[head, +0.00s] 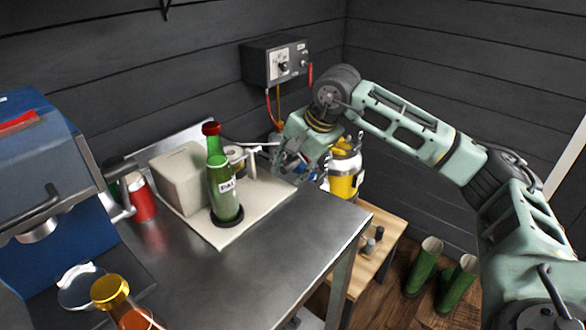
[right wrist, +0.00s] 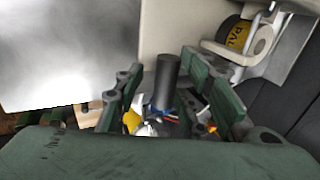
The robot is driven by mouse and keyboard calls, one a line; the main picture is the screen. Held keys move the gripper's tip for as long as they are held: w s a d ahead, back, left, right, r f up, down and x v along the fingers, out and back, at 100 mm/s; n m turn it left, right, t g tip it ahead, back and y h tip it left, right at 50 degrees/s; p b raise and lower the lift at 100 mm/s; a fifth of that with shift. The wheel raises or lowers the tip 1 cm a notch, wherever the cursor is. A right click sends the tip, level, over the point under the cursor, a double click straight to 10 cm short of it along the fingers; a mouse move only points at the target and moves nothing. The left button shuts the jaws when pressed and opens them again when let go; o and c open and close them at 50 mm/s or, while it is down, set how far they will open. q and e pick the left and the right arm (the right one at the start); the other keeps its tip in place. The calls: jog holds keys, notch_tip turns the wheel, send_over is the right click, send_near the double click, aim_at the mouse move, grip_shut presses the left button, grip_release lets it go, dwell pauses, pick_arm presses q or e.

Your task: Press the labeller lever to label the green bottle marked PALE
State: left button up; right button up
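The green bottle (head: 222,190) has a red cap and a white label that seems to read PALE. It stands upright in a dark ring on the labeller's pale base plate (head: 258,208). The labeller's beige box (head: 180,178) is left of it, and a label roll (head: 236,155) is behind it. A yellow PALE label shows on the roll (right wrist: 236,36) in the right wrist view. My right gripper (head: 283,164) is behind and right of the bottle. Its fingers (right wrist: 164,68) are apart around a dark cylinder (right wrist: 166,83), apparently the lever's grip, with gaps beside it. My left gripper is out of view.
A blue machine (head: 45,180) and a red can (head: 141,196) are at left. The steel table (head: 270,270) is clear at front right. A yellow vessel (head: 342,184) stands beyond my right gripper.

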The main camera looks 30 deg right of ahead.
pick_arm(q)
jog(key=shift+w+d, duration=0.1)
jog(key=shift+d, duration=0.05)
pick_arm(e)
jog(key=v, duration=1.1)
jog(key=shift+r, duration=0.2)
jog(key=shift+d, duration=0.1)
jog(key=shift+c, duration=0.4)
